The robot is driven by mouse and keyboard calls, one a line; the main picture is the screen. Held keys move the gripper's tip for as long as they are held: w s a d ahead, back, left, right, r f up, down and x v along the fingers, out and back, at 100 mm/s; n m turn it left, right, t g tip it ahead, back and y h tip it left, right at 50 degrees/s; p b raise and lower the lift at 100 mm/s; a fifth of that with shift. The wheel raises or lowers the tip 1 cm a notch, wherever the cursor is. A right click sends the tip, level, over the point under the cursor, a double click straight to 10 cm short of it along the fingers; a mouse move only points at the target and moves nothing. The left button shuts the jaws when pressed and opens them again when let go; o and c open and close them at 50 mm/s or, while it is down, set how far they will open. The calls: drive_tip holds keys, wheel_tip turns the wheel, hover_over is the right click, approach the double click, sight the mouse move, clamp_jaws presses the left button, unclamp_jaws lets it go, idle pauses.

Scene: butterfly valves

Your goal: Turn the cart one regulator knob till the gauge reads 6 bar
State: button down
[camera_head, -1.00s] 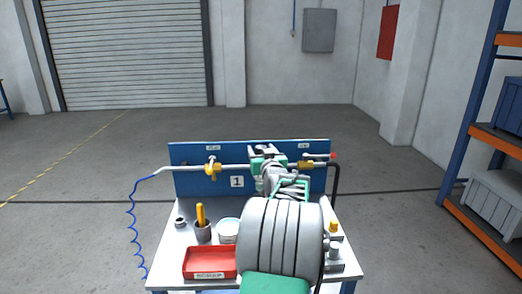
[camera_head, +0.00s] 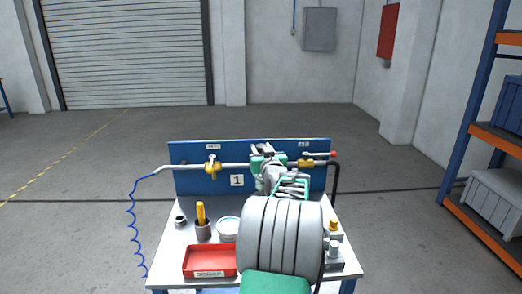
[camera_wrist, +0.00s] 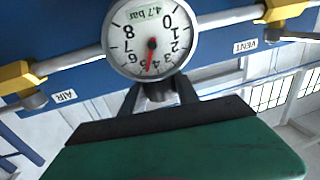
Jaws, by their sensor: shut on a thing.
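The cart one panel (camera_head: 200,183) is blue and carries the number 1 and a pipe. The round white gauge (camera_wrist: 150,35) shows upside down in the wrist view. Its display reads 4.7 bar and its red needle points between 4 and 5. My gripper (camera_wrist: 158,96) is shut on the grey regulator knob (camera_wrist: 158,88), right by the gauge. The fingers cover much of the knob. In the head view my gripper (camera_head: 264,153) is at the middle of the panel, and my arm hides the gauge and knob there.
Yellow valves (camera_head: 212,168) sit on the pipe at the AIR side and at the VENT side (camera_head: 306,163). A red tray (camera_head: 209,261), a cup with a yellow tool (camera_head: 202,228) and a white tub (camera_head: 228,228) stand on the cart top. Shelves (camera_head: 490,150) stand at right.

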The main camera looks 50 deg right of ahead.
drive_tip(key=shift+w+a+m+g+h, duration=0.1)
drive_tip(key=shift+a+m+g+h, duration=0.05)
drive_tip(key=shift+m+g+h, duration=0.15)
drive_tip(key=shift+w+f+m+g+h+b, duration=0.1)
drive_tip(key=shift+f+m+g+h+b, duration=0.1)
drive_tip(key=shift+m+g+h+b, duration=0.8)
drive_tip(key=m+g+h+b, duration=0.2)
drive_tip(key=g, duration=0.1)
drive_tip(key=shift+f+g+b, duration=0.1)
drive_tip(key=shift+g+b, duration=0.2)
drive_tip(key=shift+b, duration=0.1)
drive_tip(key=shift+m+g+h+b, duration=0.5)
drive_tip(key=shift+m+g+b, duration=0.15)
drive_tip(key=shift+m+g, duration=0.45)
drive_tip(key=shift+r+m+g+h+b, duration=0.2)
drive_tip(key=shift+m+g, duration=0.4)
drive_tip(key=shift+g, duration=0.45)
drive_tip(key=shift+r+m+g+h+b, duration=0.1)
drive_tip(key=shift+m+g+h, duration=0.1)
drive_tip(key=shift+m+g, duration=0.65)
drive_tip(key=shift+s+n, duration=0.2)
drive_tip(key=shift+n, duration=0.05)
drive_tip(key=c, duration=0.9)
unclamp_jaws()
